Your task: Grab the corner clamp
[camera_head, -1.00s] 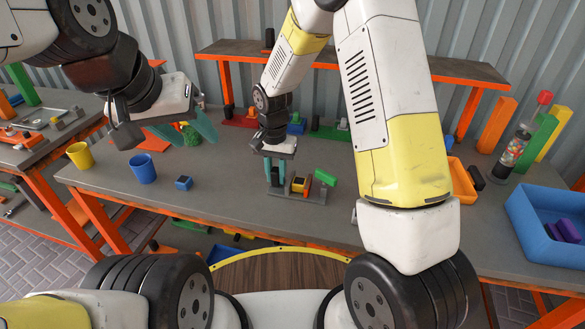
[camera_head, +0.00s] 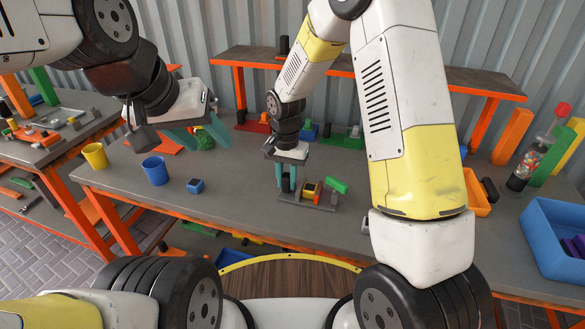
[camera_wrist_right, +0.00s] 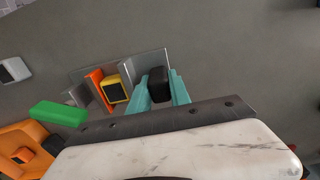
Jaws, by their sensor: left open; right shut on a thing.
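My right gripper (camera_head: 287,182) points down at the plate's left end in the head view. In the wrist view its teal fingers (camera_wrist_right: 160,94) are shut on a black block (camera_wrist_right: 158,80) at the plate's end. Whether that block is fixed to the plate is unclear. My left gripper (camera_head: 202,138) is open and empty above the bench, further left.
A blue cup (camera_head: 155,171), a yellow cup (camera_head: 94,156) and a small blue block (camera_head: 195,186) stand to the left. An orange tray (camera_head: 477,200) and a blue bin (camera_head: 556,262) are to the right. A raised shelf (camera_head: 375,70) runs along the back.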

